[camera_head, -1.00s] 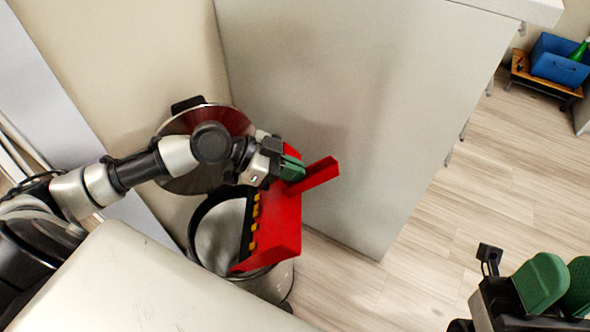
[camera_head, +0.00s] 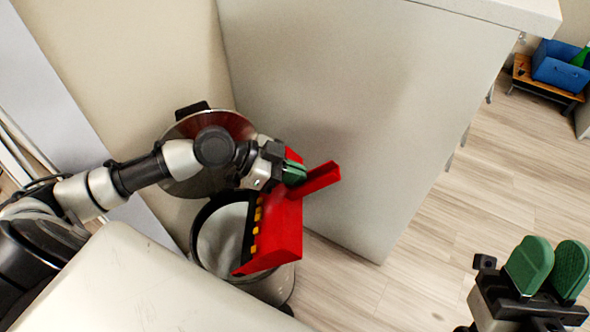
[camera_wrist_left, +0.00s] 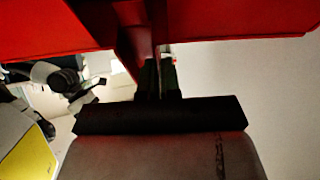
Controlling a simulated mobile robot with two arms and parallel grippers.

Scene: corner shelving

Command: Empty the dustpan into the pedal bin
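The red dustpan (camera_head: 278,236) is tipped on its side over the open pedal bin (camera_head: 215,262), its dark edge with yellow marks facing the bin's opening. My left gripper (camera_head: 294,173) is shut on the dustpan near its handle (camera_head: 322,178). The left wrist view shows the dustpan's red underside or wall (camera_wrist_left: 220,18) across the top, with the gripper fingers (camera_wrist_left: 160,78) against it. The bin's round lid (camera_head: 196,180) stands raised behind my left wrist. Any contents of the dustpan are hidden. My right gripper (camera_head: 548,268) is open and empty at the lower right.
A pale cabinet side (camera_head: 350,110) stands just right of the bin. A wall is behind it. A light surface (camera_head: 150,285) lies in front of the bin. A blue box (camera_head: 560,66) on a small wooden stand is far right. Floor between cabinet and right gripper is clear.

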